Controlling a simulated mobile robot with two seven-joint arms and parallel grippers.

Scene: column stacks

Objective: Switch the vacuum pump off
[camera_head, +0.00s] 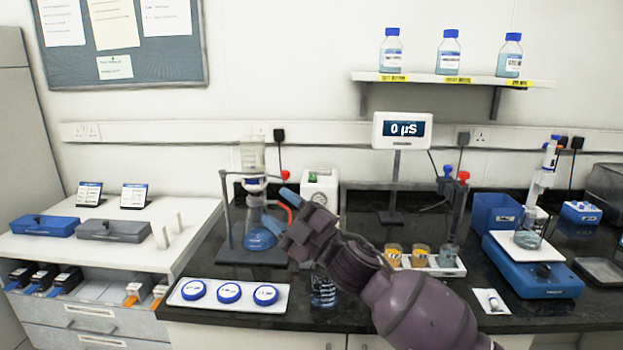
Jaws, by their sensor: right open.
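The vacuum pump appears to be the white box (322,184) at the back of the dark bench, left of the display. A small green patch (313,177) shows on its upper front, with a round dial below it. Whether the green patch is a switch, and how it is set, is too small to tell. My right gripper (279,209) is open and empty, its blue-tipped fingers pointing left. In the picture it overlaps the pump's lower left part and the flask's right side; I cannot tell whether it touches either. My left gripper is not in view.
A filter flask (259,240) with blue liquid stands on a dark stand, with red tubing at its right. A white tray (185,300) with blue lids lies in front. A rack (440,268) and a blue stirrer (530,280) stand right.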

